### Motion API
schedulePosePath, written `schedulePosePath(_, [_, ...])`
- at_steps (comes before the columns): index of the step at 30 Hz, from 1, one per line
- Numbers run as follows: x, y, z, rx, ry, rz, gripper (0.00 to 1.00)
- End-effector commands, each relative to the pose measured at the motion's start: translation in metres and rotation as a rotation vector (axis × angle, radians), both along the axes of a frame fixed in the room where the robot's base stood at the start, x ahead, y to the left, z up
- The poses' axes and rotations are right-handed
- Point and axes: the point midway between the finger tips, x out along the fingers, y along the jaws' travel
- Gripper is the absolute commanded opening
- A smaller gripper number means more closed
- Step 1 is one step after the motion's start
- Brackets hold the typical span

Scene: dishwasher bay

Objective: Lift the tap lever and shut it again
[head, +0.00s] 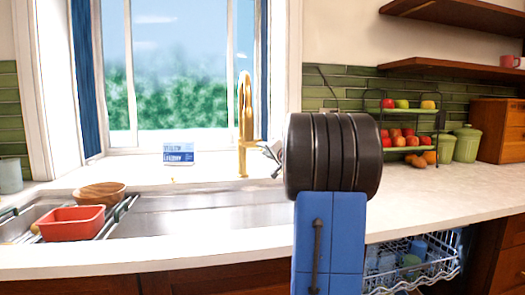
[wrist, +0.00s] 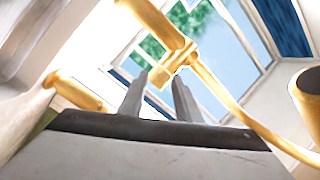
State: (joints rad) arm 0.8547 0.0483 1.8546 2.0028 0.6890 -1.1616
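The gold tap (head: 246,115) stands upright behind the sink, in front of the window. In the head view my gripper (head: 271,155) is just right of the tap's lower body, partly hidden by my dark arm joint. In the wrist view my gripper (wrist: 160,98) has its two grey fingers apart, with a gap between them. A gold tap part (wrist: 174,62) shows at and beyond the fingertips; I cannot tell whether they touch it. Other gold pieces show at left and right. I cannot tell for certain which piece is the lever.
The steel sink (head: 190,215) holds a red tub (head: 71,223) and a wooden bowl (head: 99,194) at its left. A blue-and-white box (head: 179,154) stands by the window. A fruit rack (head: 408,122) is at right. An open dishwasher rack (head: 412,270) sits below the counter.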

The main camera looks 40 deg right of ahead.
Motion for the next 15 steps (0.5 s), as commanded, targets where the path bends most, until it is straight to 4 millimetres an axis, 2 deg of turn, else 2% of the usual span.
schedulePosePath(6, [0.014, -0.003, 0.0, -0.001, 0.0, 0.001, 0.31])
schedulePosePath(15, [0.016, -0.003, 0.0, 0.0, 0.0, 0.0, 0.31])
